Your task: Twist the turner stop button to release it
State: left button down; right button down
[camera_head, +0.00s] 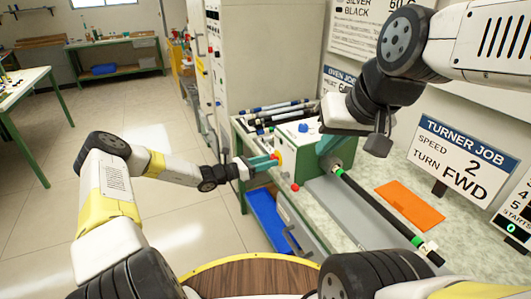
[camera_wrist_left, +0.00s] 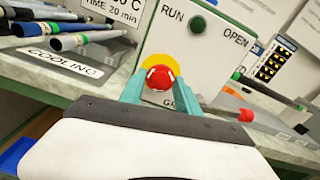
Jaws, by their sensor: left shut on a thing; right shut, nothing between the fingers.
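The red stop button (camera_wrist_left: 160,77) with white marks sits on a yellow disc (camera_wrist_left: 181,64) on the turner's pale front panel (camera_wrist_left: 188,48). My left gripper (camera_head: 273,160) reaches the panel from the left in the head view. In the left wrist view its teal fingers (camera_wrist_left: 160,92) stand on both sides of the button, shut on it. In the head view the fingers hide most of the button. The turner (camera_head: 302,145) holds a long black rod (camera_head: 385,210). My right gripper (camera_head: 378,143) is shut and empty, raised above the bench.
An orange mat (camera_head: 410,205) lies behind the rod. Several rods (camera_head: 272,113) rest on the rack at the back left. The TURNER JOB sign (camera_head: 466,160) stands at right. A blue bin (camera_head: 268,220) sits under the bench.

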pick_arm(q)
jog(key=shift+r+m, duration=0.1)
jog(key=shift+m, duration=3.4)
jog(key=c, duration=0.9)
grip_release()
jog(key=shift+d, duration=0.15)
jog(key=shift+o, duration=0.2)
jog(key=v, duration=0.8)
